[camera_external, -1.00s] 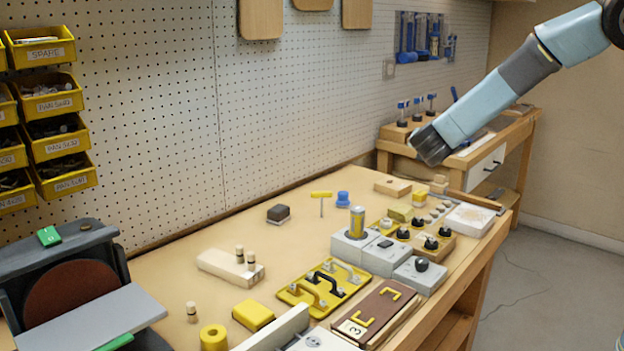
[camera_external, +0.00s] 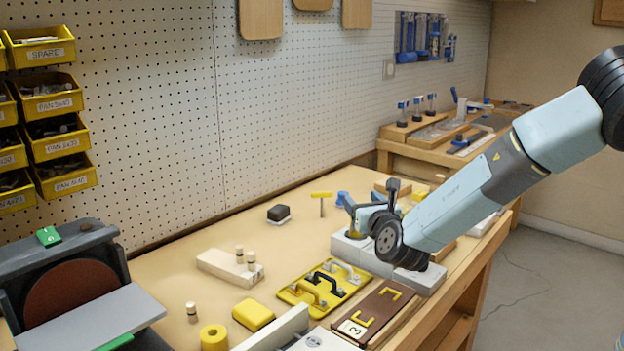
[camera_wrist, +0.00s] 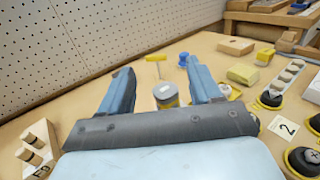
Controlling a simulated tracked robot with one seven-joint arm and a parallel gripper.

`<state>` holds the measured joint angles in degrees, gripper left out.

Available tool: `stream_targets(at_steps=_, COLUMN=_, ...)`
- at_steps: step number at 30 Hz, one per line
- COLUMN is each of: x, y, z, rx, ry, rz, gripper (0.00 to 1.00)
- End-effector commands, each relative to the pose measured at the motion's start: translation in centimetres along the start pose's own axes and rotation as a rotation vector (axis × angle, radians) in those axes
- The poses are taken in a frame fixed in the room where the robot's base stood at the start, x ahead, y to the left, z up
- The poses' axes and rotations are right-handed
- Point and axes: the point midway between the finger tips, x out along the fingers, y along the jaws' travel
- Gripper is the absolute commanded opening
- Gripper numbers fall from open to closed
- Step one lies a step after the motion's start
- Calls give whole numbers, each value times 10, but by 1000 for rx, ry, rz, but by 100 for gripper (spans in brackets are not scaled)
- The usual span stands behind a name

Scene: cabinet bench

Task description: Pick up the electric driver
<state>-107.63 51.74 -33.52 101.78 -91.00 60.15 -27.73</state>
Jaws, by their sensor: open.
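A short upright cylinder (camera_wrist: 166,95), yellow with a grey top and a pale label, shows between my fingers in the wrist view. It stands on a grey block; I cannot tell for certain that it is the electric driver. My gripper (camera_wrist: 160,78) is open, its two blue-grey fingers to either side of the cylinder. In the external view my gripper (camera_external: 371,198) is low over the grey blocks, and it mostly hides the cylinder. The cylinder's lower part is hidden by my gripper in the wrist view. I see no contact between fingers and cylinder.
A yellow T-handle (camera_external: 321,195) and a blue knob (camera_wrist: 183,60) stand beyond the cylinder. A yellow plate with handles (camera_external: 325,284) and a pale block with pegs (camera_external: 230,266) lie nearer. Black knobs (camera_wrist: 272,97) are at the right.

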Motion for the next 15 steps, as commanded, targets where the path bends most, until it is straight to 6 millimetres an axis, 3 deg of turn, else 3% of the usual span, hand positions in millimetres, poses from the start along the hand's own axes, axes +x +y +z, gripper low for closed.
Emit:
stream_targets(at_steps=9, x=2, y=0, z=-46, rx=-2, ry=0, rz=1, gripper=64)
stream_targets(at_steps=15, x=26, y=0, z=-43, rx=1, ry=1, rz=0, gripper=64)
